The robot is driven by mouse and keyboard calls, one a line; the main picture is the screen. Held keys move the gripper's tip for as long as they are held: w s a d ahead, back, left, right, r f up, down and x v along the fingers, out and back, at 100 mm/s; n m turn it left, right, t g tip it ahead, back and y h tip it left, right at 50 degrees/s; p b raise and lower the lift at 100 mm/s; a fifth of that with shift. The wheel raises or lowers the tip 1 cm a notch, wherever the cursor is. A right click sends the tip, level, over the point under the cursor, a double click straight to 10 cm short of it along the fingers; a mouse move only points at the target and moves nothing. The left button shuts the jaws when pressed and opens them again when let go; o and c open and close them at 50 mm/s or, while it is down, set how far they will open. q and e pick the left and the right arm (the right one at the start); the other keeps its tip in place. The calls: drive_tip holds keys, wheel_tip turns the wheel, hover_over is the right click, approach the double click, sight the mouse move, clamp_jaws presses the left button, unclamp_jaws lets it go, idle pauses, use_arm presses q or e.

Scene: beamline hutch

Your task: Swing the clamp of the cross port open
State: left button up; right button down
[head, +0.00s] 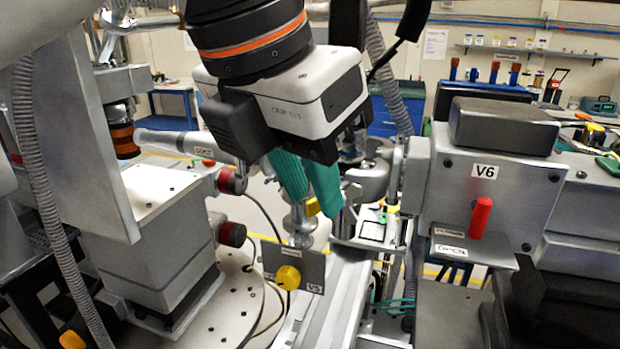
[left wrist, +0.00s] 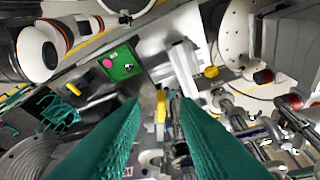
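My left gripper (head: 316,206) comes down from the top of the head view. Its two teal fingers point down, and the left wrist view (left wrist: 160,104) shows a clear gap between them. In the left wrist view a yellow piece (left wrist: 161,106) shows in the gap. It looks like a part of the clamp, but I cannot tell whether a finger touches it. The metal cross port (head: 368,182) stands just right of the fingers, partly hidden by them. My right gripper is not seen.
The V6 valve box (head: 490,190) with a red handle (head: 481,217) stands close on the right. A V5 plate with a yellow knob (head: 288,277) is below the fingers. A grey stage (head: 160,245) fills the left. A green board (left wrist: 122,64) shows in the left wrist view.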

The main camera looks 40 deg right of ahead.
use_arm(q)
drive_tip(key=v, duration=1.1)
drive_tip(key=shift+r, duration=0.3)
drive_tip(key=shift+s+a, duration=0.1)
